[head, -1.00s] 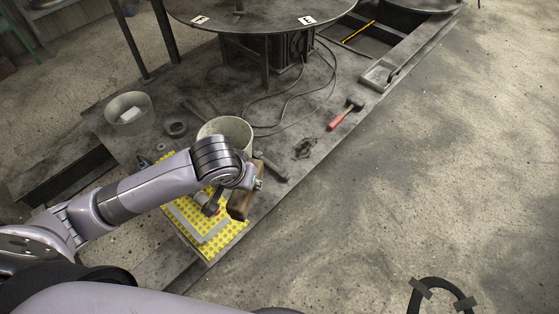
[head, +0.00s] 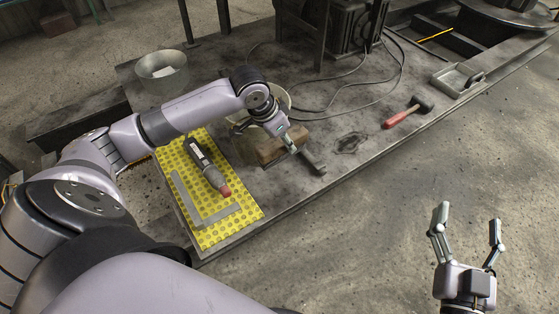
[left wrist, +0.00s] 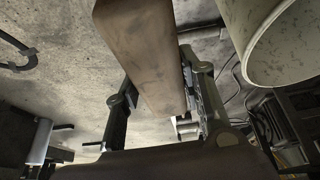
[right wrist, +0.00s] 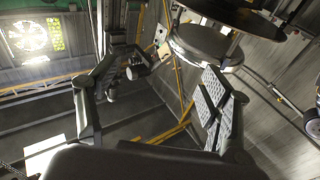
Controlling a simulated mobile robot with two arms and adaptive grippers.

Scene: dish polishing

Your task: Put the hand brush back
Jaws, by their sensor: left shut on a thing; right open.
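The hand brush (head: 270,151) is a brown wooden block. It is held in my left gripper (head: 284,143), beside the pale bucket (head: 283,100) and past the far right corner of the yellow mat (head: 238,210). In the left wrist view the brush (left wrist: 145,45) sits between the two fingers, and the bucket (left wrist: 290,45) is close at the right. Whether the brush touches the table cannot be told; its bristles are hidden. My right gripper (head: 467,222) is open and empty over the floor at the lower right; its spread fingers show in the right wrist view (right wrist: 150,105).
On the mat lie a grey square (head: 190,205) and a dark tool with a red end (head: 208,168). A dark tool (head: 312,164) lies right of the brush. A red-handled hammer (head: 405,113), a metal tray (head: 455,80) and cables lie further right. A tin (head: 160,75) stands behind.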

